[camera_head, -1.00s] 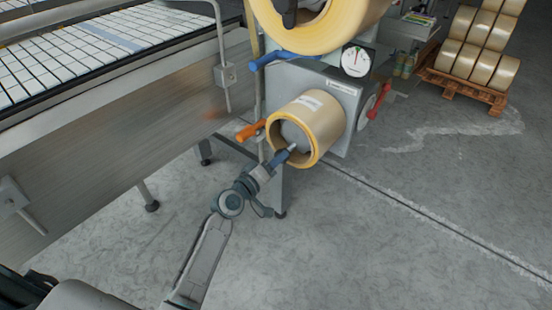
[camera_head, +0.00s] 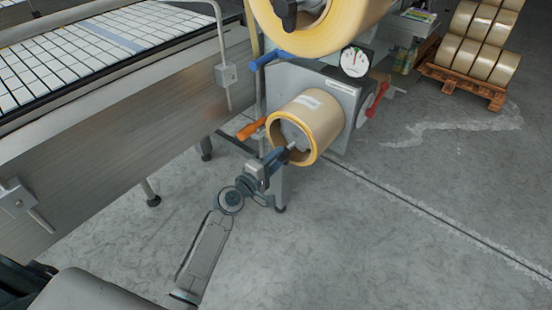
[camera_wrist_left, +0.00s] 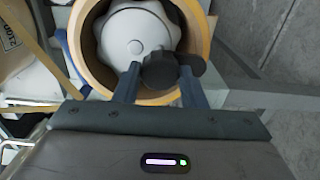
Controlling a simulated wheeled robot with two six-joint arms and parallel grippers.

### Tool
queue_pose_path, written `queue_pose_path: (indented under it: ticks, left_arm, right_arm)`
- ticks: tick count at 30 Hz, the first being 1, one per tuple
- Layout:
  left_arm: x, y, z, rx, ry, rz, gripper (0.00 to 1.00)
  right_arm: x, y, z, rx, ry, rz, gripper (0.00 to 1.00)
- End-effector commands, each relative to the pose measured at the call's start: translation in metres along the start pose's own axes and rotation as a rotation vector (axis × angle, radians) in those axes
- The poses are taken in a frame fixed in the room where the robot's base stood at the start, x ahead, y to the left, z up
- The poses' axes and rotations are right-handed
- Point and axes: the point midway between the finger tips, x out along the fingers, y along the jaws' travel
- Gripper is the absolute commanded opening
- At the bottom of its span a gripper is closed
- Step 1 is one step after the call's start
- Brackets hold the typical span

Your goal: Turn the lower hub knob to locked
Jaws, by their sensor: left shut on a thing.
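The lower hub (camera_wrist_left: 122,30) is pale, with a scalloped rim, inside the core of the lower tan tape roll (camera_head: 318,112). Its black knob (camera_wrist_left: 160,70) sits between the two blue fingers of my left gripper (camera_wrist_left: 160,88) in the left wrist view. My left gripper (camera_head: 287,153) is shut on this knob at the open front of the roll in the head view. The fingers hide much of the knob there, and I cannot read any locked mark. My right gripper is not in view.
The upper tape roll (camera_head: 345,22) with its own black knob (camera_head: 287,12) is above. An orange handle (camera_head: 251,129), a blue handle (camera_head: 265,60) and a red handle (camera_head: 377,98) stick out nearby. A conveyor (camera_head: 100,130) stands left.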

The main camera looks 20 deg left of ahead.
Motion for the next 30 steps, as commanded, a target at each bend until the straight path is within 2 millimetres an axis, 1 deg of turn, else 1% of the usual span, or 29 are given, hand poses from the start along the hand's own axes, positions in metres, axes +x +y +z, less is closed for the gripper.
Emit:
queue_pose_path:
  ticks: [12,13,16,25,28,30]
  left_arm:
    - [0.000,-0.001,0.000,-0.009,0.000,-0.001,0.14]
    - [0.000,-0.001,0.000,-0.009,0.000,-0.001,0.39]
    - [0.000,-0.001,0.000,-0.009,0.000,-0.001,0.59]
    - [-0.001,-0.001,0.000,-0.007,0.000,-0.001,0.59]
    - [-0.009,-0.002,0.000,-0.006,0.000,-0.002,0.59]
    - [-0.019,-0.002,0.000,-0.005,0.000,-0.003,0.59]
  right_arm:
    - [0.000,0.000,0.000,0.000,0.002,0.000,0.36]
    - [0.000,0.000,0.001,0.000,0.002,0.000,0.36]
    - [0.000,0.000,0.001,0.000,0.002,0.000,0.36]
    - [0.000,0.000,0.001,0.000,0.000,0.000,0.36]
    - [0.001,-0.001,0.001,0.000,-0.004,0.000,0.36]
    - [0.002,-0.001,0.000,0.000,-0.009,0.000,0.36]
